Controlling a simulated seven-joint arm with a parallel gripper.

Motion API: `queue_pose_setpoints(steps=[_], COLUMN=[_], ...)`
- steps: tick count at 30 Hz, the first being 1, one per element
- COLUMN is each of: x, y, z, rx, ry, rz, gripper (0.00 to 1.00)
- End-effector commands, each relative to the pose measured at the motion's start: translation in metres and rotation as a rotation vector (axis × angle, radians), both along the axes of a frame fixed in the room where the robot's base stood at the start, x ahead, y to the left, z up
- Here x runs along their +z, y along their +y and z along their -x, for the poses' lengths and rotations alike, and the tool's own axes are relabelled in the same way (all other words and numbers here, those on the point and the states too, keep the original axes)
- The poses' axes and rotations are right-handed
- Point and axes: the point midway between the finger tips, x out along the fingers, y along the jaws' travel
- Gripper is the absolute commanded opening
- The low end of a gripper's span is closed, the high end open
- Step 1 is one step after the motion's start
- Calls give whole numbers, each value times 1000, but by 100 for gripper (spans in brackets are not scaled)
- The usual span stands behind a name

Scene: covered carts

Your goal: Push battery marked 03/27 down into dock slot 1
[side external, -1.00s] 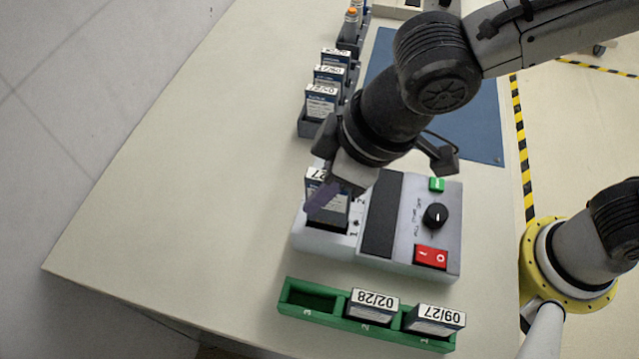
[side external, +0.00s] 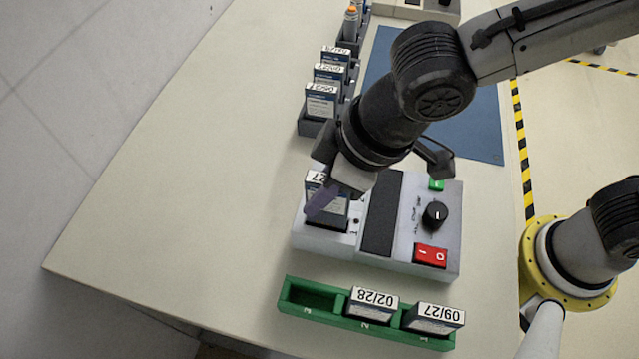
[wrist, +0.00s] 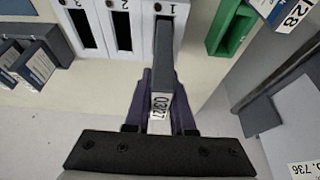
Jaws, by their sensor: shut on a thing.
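The battery marked 03/27 (wrist: 160,104) is held upright between the purple fingers of my gripper (wrist: 161,98), shut on its label end. In the side external view the battery (side external: 326,207) stands at slot 1, the near slot of the grey dock (side external: 452,215), with my gripper (side external: 324,200) around it. Its lower end appears to be in the slot opening; much of it stands above the dock. How deep it sits is hard to tell. In the wrist view the dock (wrist: 141,38) shows dark openings at slots 2 and 3.
A green tray (side external: 330,312) in front of the dock holds batteries 02/28 (side external: 372,303) and 09/27 (side external: 434,318); its left pocket is empty. Several batteries stand in a grey rack (side external: 312,128) behind. The dock has a black knob (side external: 435,215) and red switch (side external: 431,255). The table's left is clear.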

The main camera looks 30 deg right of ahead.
Motion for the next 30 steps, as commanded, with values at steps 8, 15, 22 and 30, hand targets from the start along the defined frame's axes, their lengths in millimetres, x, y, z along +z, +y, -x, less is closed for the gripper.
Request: queue_pose_setpoints(steps=[8, 15, 22, 30], x=[-6, -11, -17, -23], y=[0, 0, 0, 0], z=[0, 0, 0, 0], rx=[0, 0, 0, 0], ry=[-1, -1, 0, -1], rz=[-1, -1, 0, -1], gripper=[0, 0, 0, 0])
